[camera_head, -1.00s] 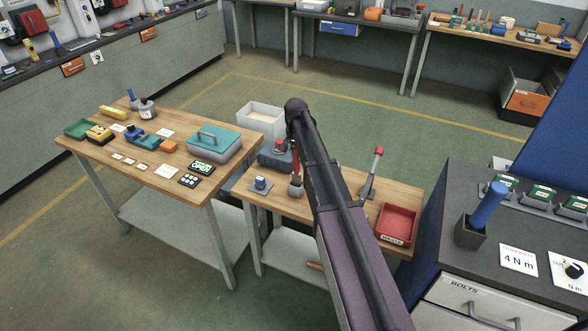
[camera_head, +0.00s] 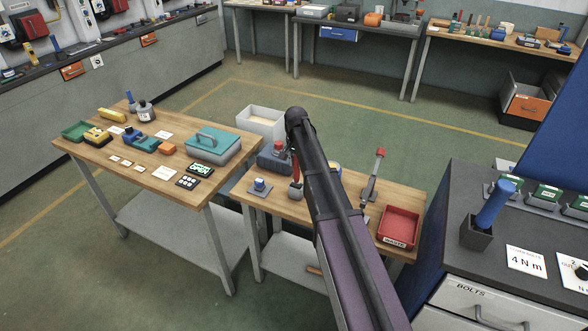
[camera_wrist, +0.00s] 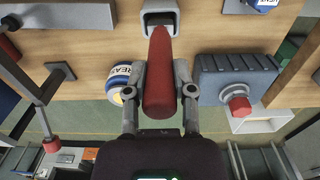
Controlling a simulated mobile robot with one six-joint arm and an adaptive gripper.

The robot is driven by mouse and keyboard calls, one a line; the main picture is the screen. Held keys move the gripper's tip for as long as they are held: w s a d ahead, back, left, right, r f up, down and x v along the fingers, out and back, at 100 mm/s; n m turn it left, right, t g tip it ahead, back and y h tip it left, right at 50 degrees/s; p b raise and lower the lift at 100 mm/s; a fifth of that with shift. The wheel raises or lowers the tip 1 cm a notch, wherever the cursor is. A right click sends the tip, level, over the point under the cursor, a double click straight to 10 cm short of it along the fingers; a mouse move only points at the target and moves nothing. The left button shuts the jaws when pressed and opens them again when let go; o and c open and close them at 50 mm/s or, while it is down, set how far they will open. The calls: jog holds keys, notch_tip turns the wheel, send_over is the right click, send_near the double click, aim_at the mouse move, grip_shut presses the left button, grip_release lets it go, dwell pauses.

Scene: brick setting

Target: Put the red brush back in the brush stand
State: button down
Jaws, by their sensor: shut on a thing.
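My gripper (camera_wrist: 160,82) is shut on the red brush (camera_wrist: 159,92), with one finger on each side of its red handle. The narrower end of the brush points at the grey square brush stand (camera_wrist: 146,20). In the head view the brush (camera_head: 295,161) shows as a thin red upright strip beside my arm, just above the stand (camera_head: 295,191) on the small wooden table. I cannot tell whether its lower end is inside the stand or just above it. My arm hides the gripper in the head view.
A blue-grey block with a red knob (camera_wrist: 237,82) stands close to the gripper's right. A labelled round tin (camera_wrist: 119,79) is at its left. A red-topped lever (camera_head: 372,175) and a red waste tray (camera_head: 399,226) are on the same table, right of my arm.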

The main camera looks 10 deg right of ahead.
jog(key=shift+f, duration=0.45)
jog(key=shift+f+b, duration=0.2)
jog(key=shift+b, duration=0.2)
jog(key=shift+c, duration=2.3)
grip_release()
jog(key=shift+r, duration=0.1)
jog(key=shift+r, duration=0.15)
notch_tip(320, 180, up, 12)
jog(key=p, duration=1.2)
